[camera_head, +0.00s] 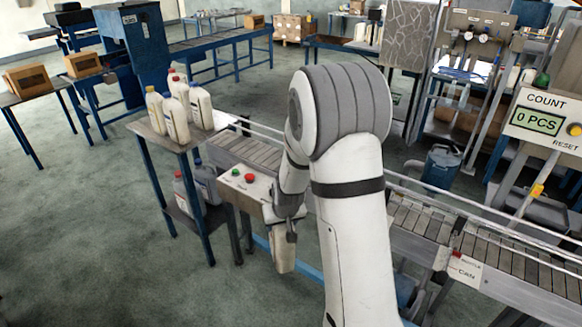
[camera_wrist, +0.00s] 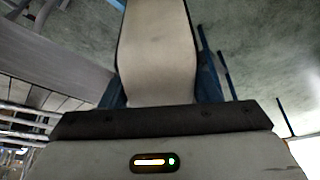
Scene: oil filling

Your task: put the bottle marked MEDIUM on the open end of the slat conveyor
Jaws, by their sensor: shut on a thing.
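My gripper (camera_head: 290,236) is in front of the slat conveyor, low beside the control box. It is shut on a cream bottle (camera_head: 283,256), which hangs roughly upright below it, clear of the floor. The bottle fills the upper middle of the wrist view (camera_wrist: 155,50); no marking on it is readable. The slat conveyor (camera_head: 250,152) runs from the bottle table at left, behind my arm, to the lower right. Its left end lies near the bottle table; my arm hides its middle.
Several cream bottles (camera_head: 201,107) stand on the small table (camera_head: 160,138), with greyer bottles (camera_head: 186,192) on its lower shelf. A control box (camera_head: 243,186) with red and green buttons juts from the conveyor's near side. Guide rails (camera_head: 420,190) line the far side. Floor at left is clear.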

